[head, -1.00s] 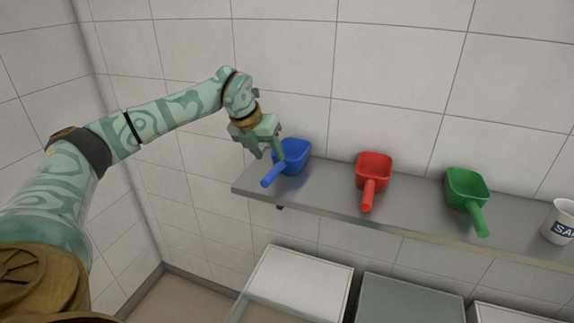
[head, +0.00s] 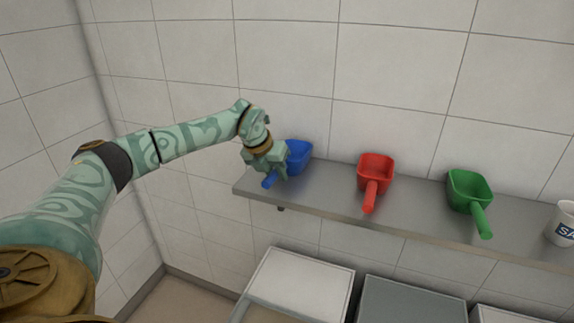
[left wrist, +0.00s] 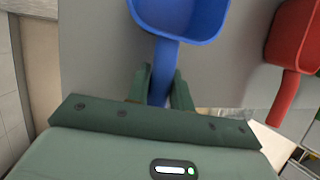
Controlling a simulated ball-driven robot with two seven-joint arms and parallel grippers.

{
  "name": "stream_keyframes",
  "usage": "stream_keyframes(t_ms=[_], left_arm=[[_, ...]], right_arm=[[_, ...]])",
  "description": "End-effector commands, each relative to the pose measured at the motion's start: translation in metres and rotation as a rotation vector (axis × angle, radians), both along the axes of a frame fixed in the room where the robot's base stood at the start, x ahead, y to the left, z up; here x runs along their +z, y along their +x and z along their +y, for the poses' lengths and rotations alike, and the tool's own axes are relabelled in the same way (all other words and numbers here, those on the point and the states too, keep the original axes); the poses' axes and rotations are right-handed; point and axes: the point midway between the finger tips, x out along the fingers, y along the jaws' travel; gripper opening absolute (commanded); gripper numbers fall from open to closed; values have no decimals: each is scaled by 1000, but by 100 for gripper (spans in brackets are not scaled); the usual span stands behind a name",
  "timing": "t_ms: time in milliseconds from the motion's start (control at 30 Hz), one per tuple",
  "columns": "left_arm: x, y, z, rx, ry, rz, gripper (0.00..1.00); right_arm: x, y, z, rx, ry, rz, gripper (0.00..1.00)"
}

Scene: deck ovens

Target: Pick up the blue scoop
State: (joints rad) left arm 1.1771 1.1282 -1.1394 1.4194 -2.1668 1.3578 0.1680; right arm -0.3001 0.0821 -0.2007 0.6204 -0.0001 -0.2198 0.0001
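The blue scoop (head: 299,156) lies near the left end of the steel shelf, its handle pointing to the front left. My left gripper (head: 275,174) is at the handle and covers part of it in the head view. In the left wrist view, the two fingers (left wrist: 161,88) stand close together on either side of the scoop's handle (left wrist: 162,60) and appear closed on it. The scoop's bowl (left wrist: 182,14) shows beyond the fingertips. The scoop still appears to rest on the shelf. My right gripper is in no view.
A red scoop (head: 375,172) and a green scoop (head: 467,190) lie farther right on the shelf (head: 330,189), with a white labelled cup (head: 561,226) at the right edge. The tiled wall is close behind. Bins with pale (head: 300,278) and grey (head: 412,300) lids stand below.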

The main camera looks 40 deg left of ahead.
Motion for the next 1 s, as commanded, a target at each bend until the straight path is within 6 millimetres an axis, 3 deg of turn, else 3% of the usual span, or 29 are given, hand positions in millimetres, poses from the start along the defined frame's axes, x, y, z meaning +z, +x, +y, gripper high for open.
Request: stream_keyframes(t_ms=[367,467,633,900,1000], left_arm=[[2,0,0,0,0,-1,0],[9,0,0,0,0,-2,0],[36,1,0,0,-1,-5,0],[97,-32,-47,-5,2,-5,0],[106,-47,-70,-5,2,-3,0]], right_arm=[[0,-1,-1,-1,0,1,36],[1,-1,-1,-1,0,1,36],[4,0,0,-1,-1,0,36],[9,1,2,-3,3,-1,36],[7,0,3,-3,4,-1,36]])
